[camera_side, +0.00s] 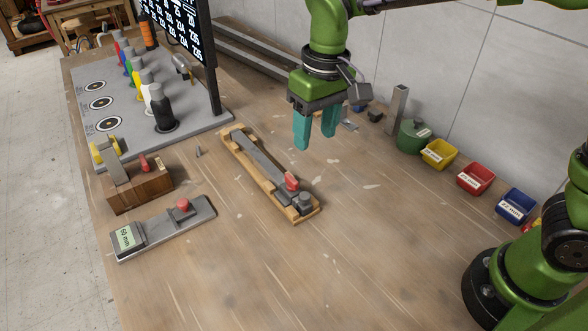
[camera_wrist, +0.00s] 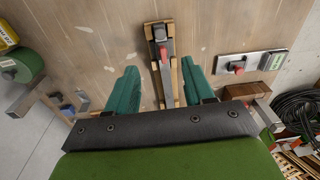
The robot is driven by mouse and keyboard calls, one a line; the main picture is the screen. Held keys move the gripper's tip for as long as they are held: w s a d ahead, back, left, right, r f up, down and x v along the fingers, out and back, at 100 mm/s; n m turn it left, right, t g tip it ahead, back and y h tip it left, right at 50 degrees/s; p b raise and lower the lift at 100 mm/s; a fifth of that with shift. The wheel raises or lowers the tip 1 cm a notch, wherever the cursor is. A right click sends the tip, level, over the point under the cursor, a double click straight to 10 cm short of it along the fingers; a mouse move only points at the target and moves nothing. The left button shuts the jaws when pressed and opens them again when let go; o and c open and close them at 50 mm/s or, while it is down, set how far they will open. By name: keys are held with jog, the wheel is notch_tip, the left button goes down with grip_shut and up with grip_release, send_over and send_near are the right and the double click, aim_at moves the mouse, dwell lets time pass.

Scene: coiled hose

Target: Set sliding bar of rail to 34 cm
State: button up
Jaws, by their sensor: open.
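A long wooden rail (camera_side: 271,195) with a grey metal bar (camera_side: 258,160) along it lies mid-table in the side view. A red handle (camera_side: 292,181) and a dark grey block (camera_side: 305,203) sit at its near end. No scale is readable on it. In the wrist view the rail (camera_wrist: 174,75) runs between my fingers, its red handle (camera_wrist: 164,49) beyond the fingertips. My gripper (camera_side: 315,141) is open and empty, pointing down above the table, apart from the rail. A separate grey gauge (camera_side: 165,230) has a red knob (camera_side: 183,206) and a display (camera_side: 126,238) reading 50 mm.
A wooden block with a red handle (camera_side: 140,188) stands left of the rail. Behind it is a grey board (camera_side: 200,126) with several coloured bottles and a number screen (camera_side: 183,27). A green pot (camera_side: 413,136) and yellow, red and blue bins (camera_side: 516,207) line the right. The front table is clear.

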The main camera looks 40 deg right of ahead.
aim_at(305, 195)
jog(key=shift+g+h, duration=0.3)
jog(key=f, duration=1)
jog(key=w+f, duration=0.1)
jog(key=f, duration=0.4)
jog(key=shift+w+a+f, duration=0.1)
jog(key=shift+a+f, duration=0.05)
jog(key=shift+a, duration=0.25)
grip_shut()
